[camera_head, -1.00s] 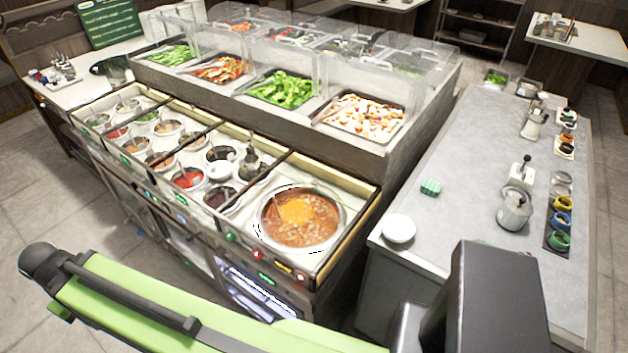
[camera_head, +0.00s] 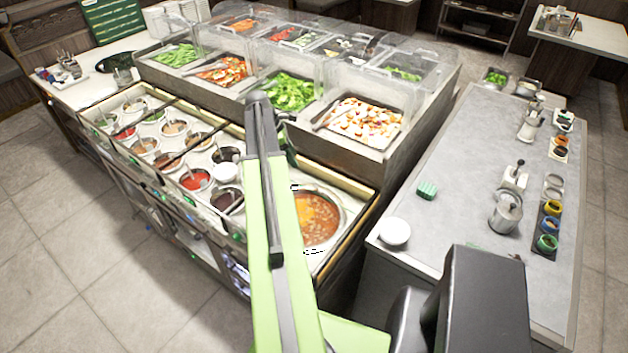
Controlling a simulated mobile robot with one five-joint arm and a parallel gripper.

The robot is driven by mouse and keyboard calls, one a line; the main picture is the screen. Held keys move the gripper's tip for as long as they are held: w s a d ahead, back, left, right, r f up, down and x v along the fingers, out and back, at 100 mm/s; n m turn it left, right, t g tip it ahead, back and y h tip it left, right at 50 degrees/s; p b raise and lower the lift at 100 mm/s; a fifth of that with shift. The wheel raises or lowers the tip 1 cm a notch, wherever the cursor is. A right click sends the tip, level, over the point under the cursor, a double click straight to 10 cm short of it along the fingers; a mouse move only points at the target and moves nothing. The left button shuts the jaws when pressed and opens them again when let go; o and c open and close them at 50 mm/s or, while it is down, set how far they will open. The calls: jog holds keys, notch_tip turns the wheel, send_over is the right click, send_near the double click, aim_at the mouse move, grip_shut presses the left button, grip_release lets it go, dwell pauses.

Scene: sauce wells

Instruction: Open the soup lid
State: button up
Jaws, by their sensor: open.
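The soup pot (camera_head: 341,210) is a round metal well sunk in the near right end of the sauce counter. Orange-red soup (camera_head: 318,222) shows in it, with a yellower patch at the left. No solid lid shows over it; I cannot tell whether a clear lid covers it. Thin black and white marks show at the pot's rim. My green arm crosses in front of the pot and hides its left side. The arm's dark upper end is over the counter, left of the pot in the picture. I cannot make out my gripper's fingers; they are out of sight.
Sauce wells, including a red one (camera_head: 195,181), fill the counter left of my arm. Clear covers (camera_head: 330,50) stand over the salad trays behind. The grey side table (camera_head: 455,180) at right holds a white bowl (camera_head: 394,232), a green sponge (camera_head: 427,190) and metal pots.

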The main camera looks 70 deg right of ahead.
jog(key=s, duration=0.1)
jog(key=b, duration=1.6)
send_near(315, 185)
jog(key=x, duration=0.9)
jog(key=shift+s+f, duration=0.15)
jog(key=shift+f, duration=0.05)
jog(key=shift+r, duration=0.15)
jog(key=shift+c, duration=0.3)
grip_shut()
jog(key=shift+d, duration=0.1)
